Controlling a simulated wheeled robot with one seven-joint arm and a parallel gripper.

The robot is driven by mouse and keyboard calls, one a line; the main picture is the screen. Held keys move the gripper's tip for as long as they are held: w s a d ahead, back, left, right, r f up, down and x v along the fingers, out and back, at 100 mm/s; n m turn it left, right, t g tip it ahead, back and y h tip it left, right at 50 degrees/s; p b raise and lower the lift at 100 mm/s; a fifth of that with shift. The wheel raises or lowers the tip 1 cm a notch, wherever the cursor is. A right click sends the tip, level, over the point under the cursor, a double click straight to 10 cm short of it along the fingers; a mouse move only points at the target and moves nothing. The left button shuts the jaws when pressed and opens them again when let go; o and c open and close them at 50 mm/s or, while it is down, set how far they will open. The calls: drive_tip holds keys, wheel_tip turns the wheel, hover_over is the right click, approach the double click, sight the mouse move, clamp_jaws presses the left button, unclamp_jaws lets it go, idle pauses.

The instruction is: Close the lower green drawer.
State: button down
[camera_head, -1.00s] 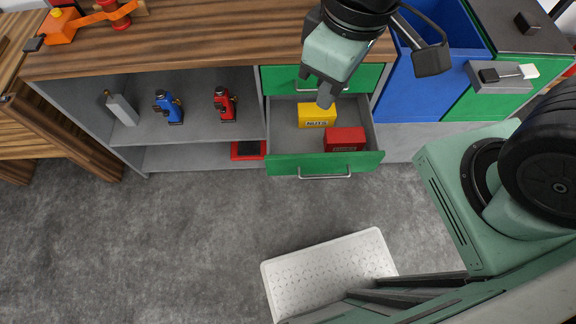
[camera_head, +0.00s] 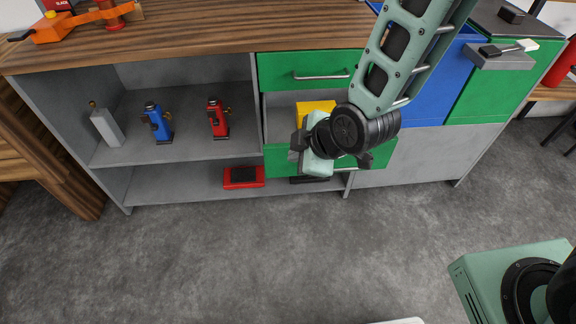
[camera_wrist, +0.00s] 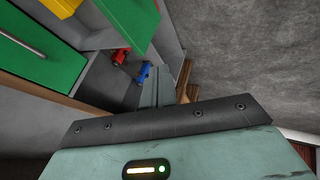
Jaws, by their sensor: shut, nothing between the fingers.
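The lower green drawer (camera_head: 379,157) stands open below the shut upper green drawer (camera_head: 285,72). A yellow box (camera_head: 316,113) shows inside it; the red box is hidden behind my arm. My gripper (camera_head: 296,152) is shut and empty, in front of the drawer front and overlapping its left part and most of its handle in the head view. In the wrist view the lower drawer's front (camera_wrist: 132,20) is at the top, and my shut fingers (camera_wrist: 158,80) point up past it. I cannot tell whether they touch it.
Left of the drawers are open shelves with a blue tool (camera_head: 157,122), a red tool (camera_head: 217,118) and a red case (camera_head: 244,177). A blue bin front (camera_head: 422,95) is to the right. The grey floor (camera_head: 230,250) in front is clear.

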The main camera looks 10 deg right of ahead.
approach(270, 154)
wheel_tip(270, 154, down, 3)
drive_tip(key=s+a, duration=0.1)
drive_tip(key=s, duration=0.1)
drive_tip(key=w, duration=0.3)
drive_tip(key=shift+a+f, duration=0.35)
drive_tip(key=shift+f, duration=0.05)
drive_tip(key=shift+w, duration=0.55)
